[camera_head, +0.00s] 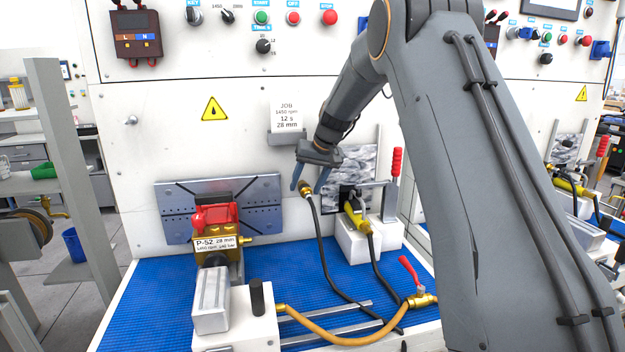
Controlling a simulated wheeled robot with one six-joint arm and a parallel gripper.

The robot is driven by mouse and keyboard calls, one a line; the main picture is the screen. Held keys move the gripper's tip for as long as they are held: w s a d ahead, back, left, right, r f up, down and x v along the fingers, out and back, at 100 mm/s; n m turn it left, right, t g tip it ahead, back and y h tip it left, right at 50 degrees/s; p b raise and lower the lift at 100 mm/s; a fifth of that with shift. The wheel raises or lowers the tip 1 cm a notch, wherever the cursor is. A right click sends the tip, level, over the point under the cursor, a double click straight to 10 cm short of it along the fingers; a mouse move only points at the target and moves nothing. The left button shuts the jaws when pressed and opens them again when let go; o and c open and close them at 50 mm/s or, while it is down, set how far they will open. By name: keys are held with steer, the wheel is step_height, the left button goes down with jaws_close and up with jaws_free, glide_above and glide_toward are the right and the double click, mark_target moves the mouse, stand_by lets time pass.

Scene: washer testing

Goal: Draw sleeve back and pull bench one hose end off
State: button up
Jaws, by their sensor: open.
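A brass hose end (305,189) sits at the bench's back panel. A black hose (318,235) runs down from it to the blue mat. Its sleeve is too small to make out apart from the rest of the brass fitting. My gripper (308,186) is open, pointing down, with one finger on each side of the brass hose end. I cannot tell whether the fingers touch it. What the hose end is joined to behind is hidden.
A red-topped pump labelled P-52 (218,245) stands at left. A yellow-bodied fitting (357,220) in a red-handled clamp (396,165) is at right. An orange hose (340,340) leads to a red-lever brass valve (420,299). The blue mat (150,300) is clear at left.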

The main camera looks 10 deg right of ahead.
mark_target(310, 194)
steer(key=c, duration=1.2)
steer(key=shift+s, duration=0.1)
steer(key=shift+c, duration=0.2)
steer(key=shift+s, duration=0.6)
steer(key=shift+s, duration=2.15)
